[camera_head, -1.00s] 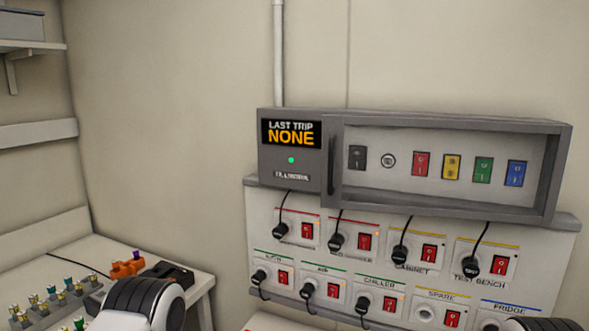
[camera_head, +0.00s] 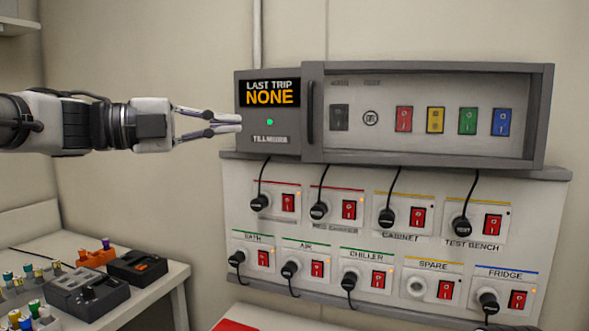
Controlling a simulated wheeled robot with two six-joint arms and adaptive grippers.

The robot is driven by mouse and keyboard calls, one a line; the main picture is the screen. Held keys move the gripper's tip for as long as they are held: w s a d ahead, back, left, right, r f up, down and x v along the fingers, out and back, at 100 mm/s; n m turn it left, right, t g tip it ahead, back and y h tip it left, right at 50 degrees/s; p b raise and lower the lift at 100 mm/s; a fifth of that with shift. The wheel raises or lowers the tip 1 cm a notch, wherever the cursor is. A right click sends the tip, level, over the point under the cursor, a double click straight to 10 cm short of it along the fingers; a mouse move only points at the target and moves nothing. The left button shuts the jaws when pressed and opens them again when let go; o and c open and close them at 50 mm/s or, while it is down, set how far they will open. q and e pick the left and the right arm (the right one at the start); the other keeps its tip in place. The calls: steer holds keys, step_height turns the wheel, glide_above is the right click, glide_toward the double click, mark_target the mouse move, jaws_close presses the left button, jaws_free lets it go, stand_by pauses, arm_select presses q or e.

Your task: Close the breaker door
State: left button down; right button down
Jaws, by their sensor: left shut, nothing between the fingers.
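The breaker door (camera_head: 430,68) is a grey frame with a window on the front of the grey breaker box (camera_head: 270,142). Its dark vertical handle (camera_head: 311,104) is at the left edge of the frame. The door lies across the front of the box; I cannot tell whether a small gap is left. Several coloured breaker switches show inside the frame. My left gripper (camera_head: 240,123) comes in from the left, fingers together and empty, pointing right. Its tips show at the left edge of the display panel, left of the handle. My right gripper is not in view.
Below the box is a white socket panel (camera_head: 330,232) with black plugs, cables and red switches. A side table (camera_head: 150,300) at lower left holds an orange part (camera_head: 97,257), dark devices and small vials.

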arm_select(q)
steer(key=w+a+r+p+x, duration=0.1)
steer(key=w+p+x, duration=0.1)
steer(key=x, duration=1)
steer(key=shift+w+d+p, duration=0.15)
steer(key=shift+p, duration=0.4)
steer(key=shift+r, duration=0.15)
